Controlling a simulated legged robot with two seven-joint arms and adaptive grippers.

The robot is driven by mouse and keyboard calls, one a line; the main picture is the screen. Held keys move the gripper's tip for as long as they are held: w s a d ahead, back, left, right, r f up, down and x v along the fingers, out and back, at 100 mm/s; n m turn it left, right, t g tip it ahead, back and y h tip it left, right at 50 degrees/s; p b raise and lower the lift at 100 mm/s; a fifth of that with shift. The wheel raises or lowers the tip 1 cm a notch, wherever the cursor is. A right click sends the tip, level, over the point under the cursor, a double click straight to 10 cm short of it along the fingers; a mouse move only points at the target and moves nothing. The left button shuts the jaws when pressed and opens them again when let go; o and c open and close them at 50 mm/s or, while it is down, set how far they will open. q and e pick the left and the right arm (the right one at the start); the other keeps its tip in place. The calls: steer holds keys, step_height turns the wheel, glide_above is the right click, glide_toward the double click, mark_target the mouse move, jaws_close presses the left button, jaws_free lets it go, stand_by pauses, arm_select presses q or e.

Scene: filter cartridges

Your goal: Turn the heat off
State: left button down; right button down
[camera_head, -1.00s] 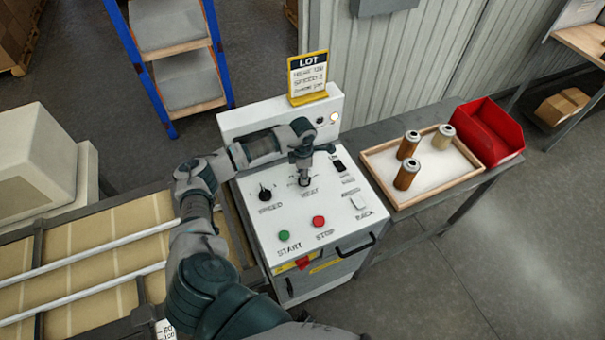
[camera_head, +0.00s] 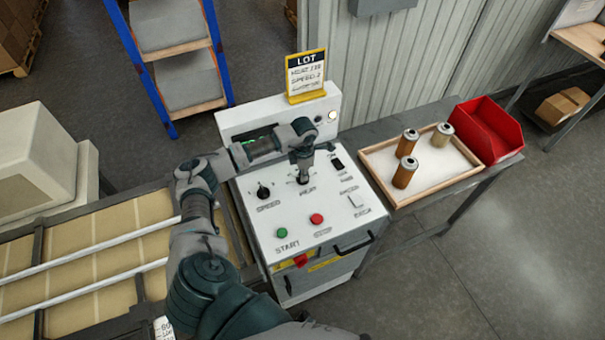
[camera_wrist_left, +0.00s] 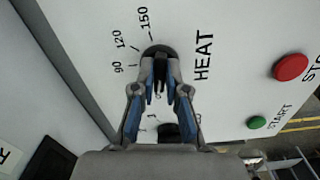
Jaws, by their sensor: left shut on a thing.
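The heat knob (camera_wrist_left: 158,51) is a black dial on the white control panel (camera_head: 345,225). Its printed scale shows 90, 120 and 150, with HEAT lettered beside it in the left wrist view. My left gripper (camera_wrist_left: 160,82) is shut on the heat knob, reaching down from above; it also shows in the head view (camera_head: 303,178). The fingers hide much of the dial, so its exact setting cannot be read. My right gripper is not in view.
The speed knob (camera_head: 264,191), green start button (camera_head: 282,233) and red stop button (camera_head: 316,219) share the panel. A yellow lot sign (camera_head: 307,75) stands behind. A tray (camera_head: 440,186) with filter cartridges and a red bin (camera_head: 487,132) are at right.

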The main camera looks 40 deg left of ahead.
arm_select(q)
steer(key=c, duration=1.2)
jaws_free()
steer(key=shift+w+d, duration=0.15)
steer(key=shift+w, duration=0.1)
step_height(320, 180, up, 12)
steer(key=shift+f, duration=0.15)
